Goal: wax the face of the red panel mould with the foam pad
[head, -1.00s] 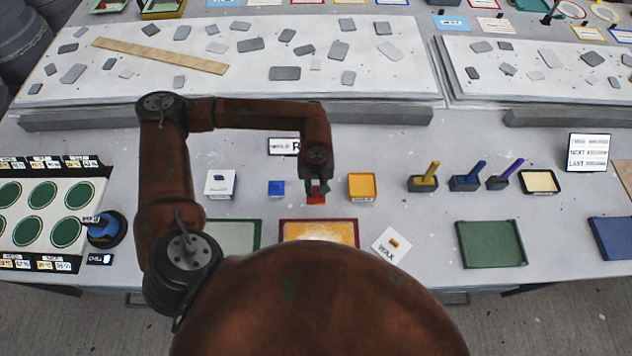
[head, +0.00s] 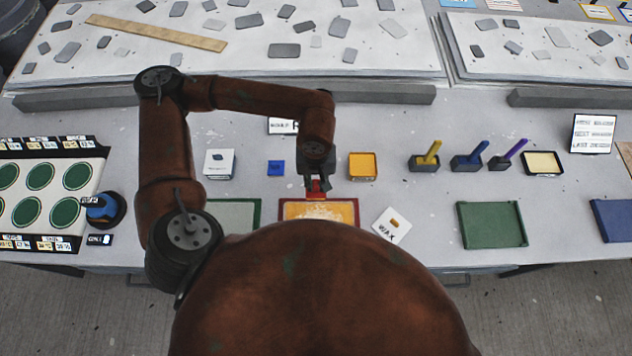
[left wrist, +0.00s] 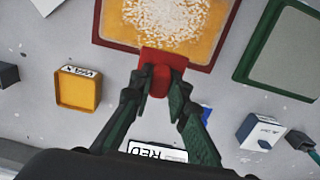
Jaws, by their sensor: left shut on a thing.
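The red panel mould (head: 290,207) lies on the table, with a red rim and an orange-yellow face carrying a speckled whitish patch. My body hides its near part in the head view. The left wrist view shows the patch on the mould (left wrist: 125,22) more clearly. My left gripper (head: 317,184) is shut on a red foam pad (left wrist: 162,60), with one finger on each side of it. The pad overlaps the mould's far edge in both views; I cannot tell whether it touches. My right gripper is not in view.
An orange tin (head: 363,167), a small blue block (head: 276,168) and a white box (head: 219,164) stand nearby. Farther right are several handled tools (head: 468,160) and a green panel (head: 491,224).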

